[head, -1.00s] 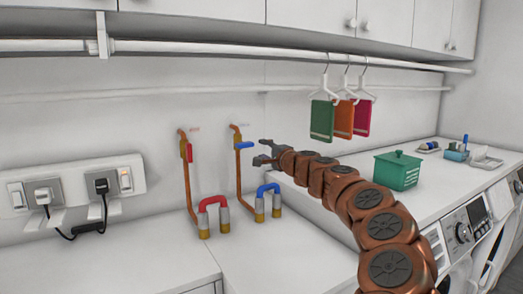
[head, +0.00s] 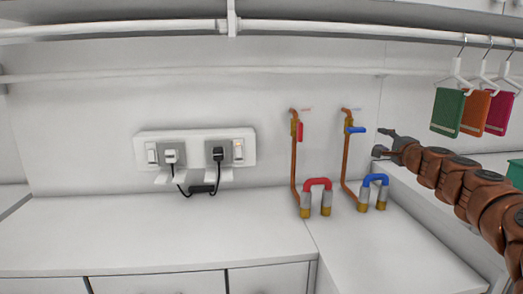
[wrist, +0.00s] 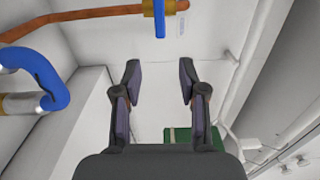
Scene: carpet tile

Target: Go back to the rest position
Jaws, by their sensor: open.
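My gripper (head: 383,143) is open and empty, at the right of the head view, just right of the blue valve handle (head: 356,130) on its copper pipe. In the wrist view my gripper (wrist: 159,82) has its two fingers spread apart with nothing between them. The blue handle (wrist: 159,18) shows beyond the fingers at the top. A copper pipe (wrist: 85,18) runs across the top left, and a blue bent hose (wrist: 38,75) is at the left.
A red-handled valve (head: 299,131) and a red bent hose (head: 317,184) stand left of the blue ones. A socket panel (head: 196,150) with two plugs is on the wall. Green, orange and pink cloths hang from the rail (head: 340,32) at right. The left counter (head: 150,232) is clear.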

